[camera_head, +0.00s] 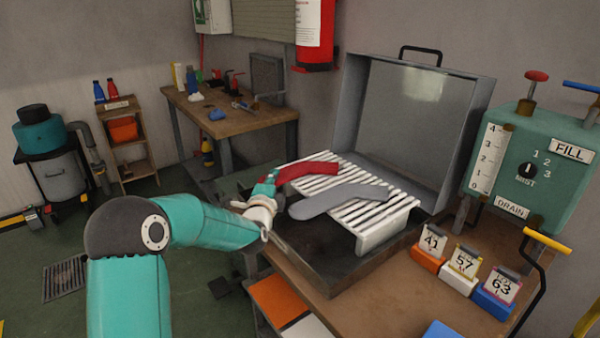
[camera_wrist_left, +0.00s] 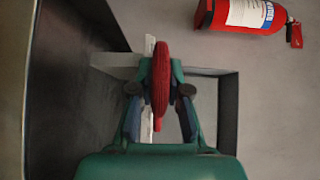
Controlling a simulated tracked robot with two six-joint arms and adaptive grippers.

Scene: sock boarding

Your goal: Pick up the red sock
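The red sock (camera_head: 308,170) is at the far left side of a white slatted rack (camera_head: 385,224), its foot end reaching over the slats. A grey sock (camera_head: 338,200) lies across the slats nearer to me. My left gripper (camera_head: 268,187) is at the red sock's near left end. In the left wrist view, the red sock (camera_wrist_left: 160,82) sits upright and edge-on between the two fingers (camera_wrist_left: 160,75), which close against both its sides. Whether the sock is clear of the slats cannot be told. My right gripper is not in view.
The rack stands in a dark open metal case with a raised lid (camera_head: 415,110). At right are a green tank (camera_head: 530,165) and numbered tags on orange, white and blue blocks (camera_head: 495,302). A workbench (camera_head: 235,122) and red extinguisher (camera_head: 314,35) are behind.

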